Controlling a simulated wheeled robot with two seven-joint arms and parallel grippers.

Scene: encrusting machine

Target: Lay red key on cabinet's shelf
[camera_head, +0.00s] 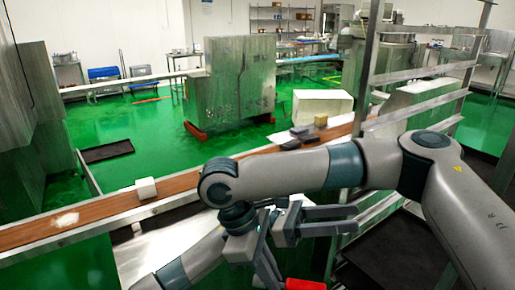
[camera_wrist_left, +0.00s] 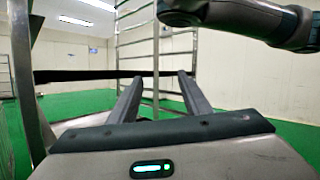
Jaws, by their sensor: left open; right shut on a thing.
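A red object, likely the red key (camera_head: 305,284), shows at the bottom edge of the head view, partly cut off. My right gripper (camera_head: 270,270) points down beside it and is shut on it; the grip itself is partly hidden. My left gripper (camera_head: 348,219) is open and empty, its fingers pointing right, above and to the right of the red object. In the left wrist view its two fingers (camera_wrist_left: 160,82) stand apart with nothing between them. A metal rack with several shelf rails (camera_head: 425,73) stands at the right; I cannot tell whether it is the cabinet.
A brown conveyor belt (camera_head: 105,207) with a white block (camera_head: 146,188) runs behind my arms. Dark blocks (camera_head: 299,136) and a tan block (camera_head: 320,120) lie farther along. My right arm crosses the middle. A dark horizontal bar (camera_wrist_left: 80,76) lies ahead in the left wrist view.

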